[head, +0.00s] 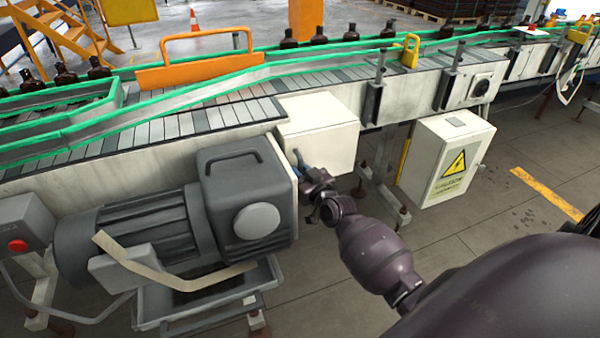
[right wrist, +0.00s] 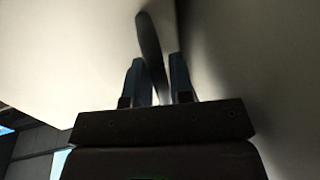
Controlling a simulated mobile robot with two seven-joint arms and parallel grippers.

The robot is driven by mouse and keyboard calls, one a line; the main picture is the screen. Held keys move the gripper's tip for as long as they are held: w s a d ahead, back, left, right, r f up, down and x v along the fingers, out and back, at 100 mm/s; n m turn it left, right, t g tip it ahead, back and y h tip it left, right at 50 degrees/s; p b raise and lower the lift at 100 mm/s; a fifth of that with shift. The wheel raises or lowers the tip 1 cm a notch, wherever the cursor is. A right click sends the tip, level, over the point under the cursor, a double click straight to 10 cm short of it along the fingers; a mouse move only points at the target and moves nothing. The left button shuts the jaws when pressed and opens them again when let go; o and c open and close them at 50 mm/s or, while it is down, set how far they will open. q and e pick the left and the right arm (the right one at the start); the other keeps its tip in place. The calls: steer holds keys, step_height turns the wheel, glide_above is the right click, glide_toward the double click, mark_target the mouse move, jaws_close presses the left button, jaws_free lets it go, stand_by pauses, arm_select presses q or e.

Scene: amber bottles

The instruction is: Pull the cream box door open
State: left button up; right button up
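The cream box (head: 325,135) sits against the conveyor's side in the head view. A narrow cream panel (head: 290,195) stands at its left beside the motor; I cannot tell whether it is the door. My right gripper (head: 303,168) is at the box's lower left corner. Pale surfaces fill the view behind the handle. My left gripper is out of view.
A grey motor (head: 180,210) stands close to the left of my right gripper. A second pale box with a yellow warning sign (head: 447,155) stands to the right. The conveyor (head: 180,125) with amber bottles runs behind. Floor (head: 480,270) is clear at the right.

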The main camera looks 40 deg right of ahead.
jaws_close()
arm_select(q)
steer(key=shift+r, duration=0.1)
arm_select(e)
steer(key=shift+s, duration=0.15)
arm_select(q)
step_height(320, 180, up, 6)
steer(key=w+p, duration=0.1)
steer(key=p, duration=0.4)
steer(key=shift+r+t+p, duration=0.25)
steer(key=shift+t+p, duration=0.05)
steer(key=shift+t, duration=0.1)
arm_select(e)
steer(key=s+d, duration=0.3)
steer(key=s, duration=0.4)
steer(key=s+d, duration=0.2)
steer(key=s, duration=0.6)
steer(key=shift+d, duration=0.4)
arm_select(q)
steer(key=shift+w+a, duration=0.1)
arm_select(e)
steer(key=shift+r, duration=0.1)
